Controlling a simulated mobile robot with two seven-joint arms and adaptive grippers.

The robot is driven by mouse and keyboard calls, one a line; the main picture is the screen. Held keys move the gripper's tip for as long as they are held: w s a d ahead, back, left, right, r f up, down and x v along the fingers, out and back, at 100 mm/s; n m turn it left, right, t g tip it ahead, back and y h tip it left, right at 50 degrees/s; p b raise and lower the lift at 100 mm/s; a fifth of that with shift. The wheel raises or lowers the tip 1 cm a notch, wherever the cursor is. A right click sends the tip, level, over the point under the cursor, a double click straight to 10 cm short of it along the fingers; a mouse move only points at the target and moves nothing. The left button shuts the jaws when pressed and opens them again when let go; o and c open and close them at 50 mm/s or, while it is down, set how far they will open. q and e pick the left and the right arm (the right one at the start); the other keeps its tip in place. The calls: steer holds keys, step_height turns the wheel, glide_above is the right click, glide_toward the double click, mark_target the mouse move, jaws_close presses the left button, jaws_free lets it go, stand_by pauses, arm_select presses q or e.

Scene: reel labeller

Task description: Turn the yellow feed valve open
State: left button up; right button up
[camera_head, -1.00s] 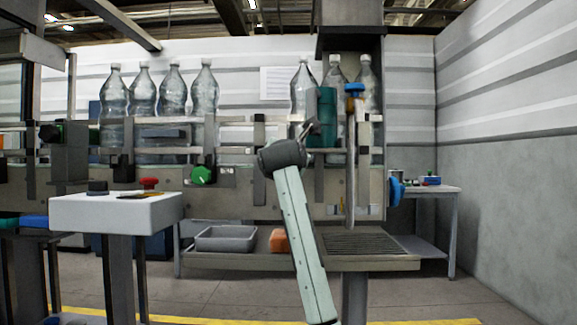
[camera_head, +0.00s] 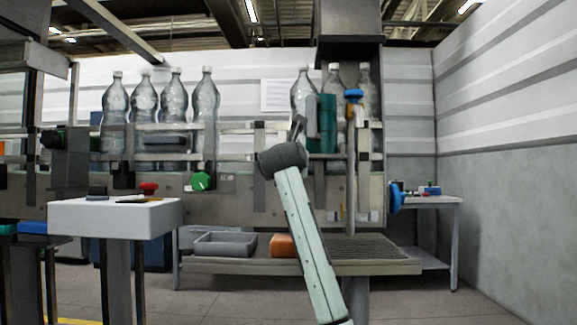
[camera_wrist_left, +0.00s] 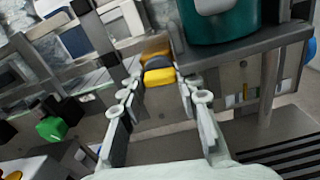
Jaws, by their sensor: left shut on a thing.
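The yellow feed valve's handle (camera_wrist_left: 159,77) shows in the left wrist view, just below the teal cylinder, with a dark part behind it. My left gripper (camera_wrist_left: 161,83) has its fingertips on either side of the handle and is shut on it. The valve handle is hidden there behind my arm. My right gripper is not in view.
A green knob (camera_head: 202,181) sits left on the machine front, and a blue handwheel (camera_head: 397,198) at its right end. A blue-topped pipe (camera_head: 351,150) stands right of my gripper. Clear bottles (camera_head: 206,105) line the conveyor behind. A grey tray (camera_head: 224,244) lies on the lower shelf.

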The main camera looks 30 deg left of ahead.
arm_select(q)
steer(key=o, duration=1.2)
steer(key=shift+c, duration=0.2)
steer(key=v, duration=1.2)
steer(key=shift+f, duration=0.1)
